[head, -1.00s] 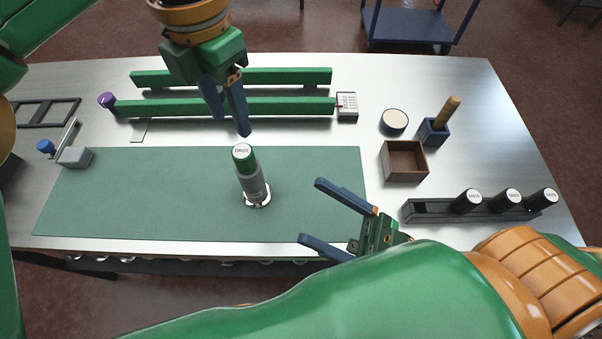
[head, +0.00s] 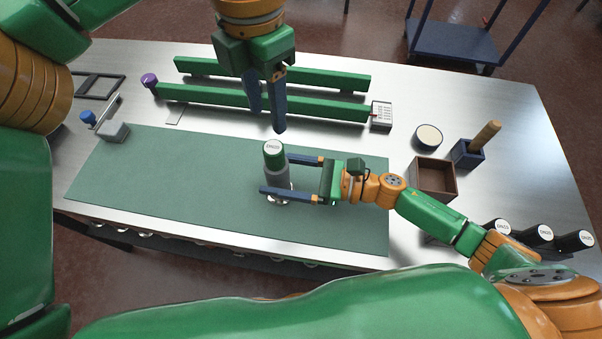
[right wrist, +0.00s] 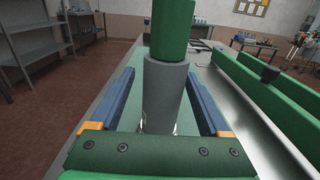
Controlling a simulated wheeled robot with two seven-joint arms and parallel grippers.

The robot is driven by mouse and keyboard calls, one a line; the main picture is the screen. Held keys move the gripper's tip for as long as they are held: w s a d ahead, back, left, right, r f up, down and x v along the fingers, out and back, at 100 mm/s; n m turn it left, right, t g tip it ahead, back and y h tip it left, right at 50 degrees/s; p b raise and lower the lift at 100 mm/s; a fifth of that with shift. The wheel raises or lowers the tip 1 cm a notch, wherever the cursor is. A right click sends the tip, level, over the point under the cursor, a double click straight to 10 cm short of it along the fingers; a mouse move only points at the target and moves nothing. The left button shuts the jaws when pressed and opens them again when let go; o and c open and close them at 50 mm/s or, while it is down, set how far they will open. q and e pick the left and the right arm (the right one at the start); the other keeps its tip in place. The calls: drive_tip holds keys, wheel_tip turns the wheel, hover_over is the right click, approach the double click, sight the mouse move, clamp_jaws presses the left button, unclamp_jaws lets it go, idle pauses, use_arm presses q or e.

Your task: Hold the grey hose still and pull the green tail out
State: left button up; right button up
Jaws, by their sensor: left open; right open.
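The grey hose (head: 276,178) stands upright on the green mat (head: 180,190), and the green tail (head: 273,155) with a white labelled top sticks out above it. My right gripper (head: 276,174) is open, with one finger on each side of the grey hose. In the right wrist view the grey hose (right wrist: 165,95) stands between the two blue fingers, with a gap showing on both sides, and the green tail (right wrist: 172,30) rises out of it. My left gripper (head: 268,120) is open and empty, pointing down above and just behind the green tail. The hose's foot is partly hidden by the right fingers.
Two long green bars (head: 260,103) lie behind the mat, with a purple knob (head: 149,80) at the left end. The mat's left part is clear.

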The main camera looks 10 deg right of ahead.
sight(273, 150)
drive_tip(key=shift+w+a, duration=0.15)
drive_tip(key=shift+a, duration=0.2)
drive_tip(key=shift+d, duration=0.1)
drive_tip(key=shift+c, duration=0.6)
use_arm(q)
drive_tip(key=shift+d, duration=0.1)
use_arm(e)
drive_tip(key=shift+f, duration=0.1)
clamp_jaws()
use_arm(q)
drive_tip(key=o, duration=0.3)
drive_tip(key=shift+o, duration=0.8)
drive_tip(key=shift+s+m, duration=0.15)
drive_tip(key=shift+m, duration=0.95)
drive_tip(key=m, duration=0.6)
drive_tip(key=shift+s+r, duration=0.2)
drive_tip(key=shift+s, duration=0.05)
wheel_tip(273, 150, down, 12)
drive_tip(key=shift+w+r, duration=0.15)
use_arm(e)
drive_tip(key=shift+f, duration=0.15)
use_arm(q)
clamp_jaws()
use_arm(e)
drive_tip(key=shift+f, duration=0.1)
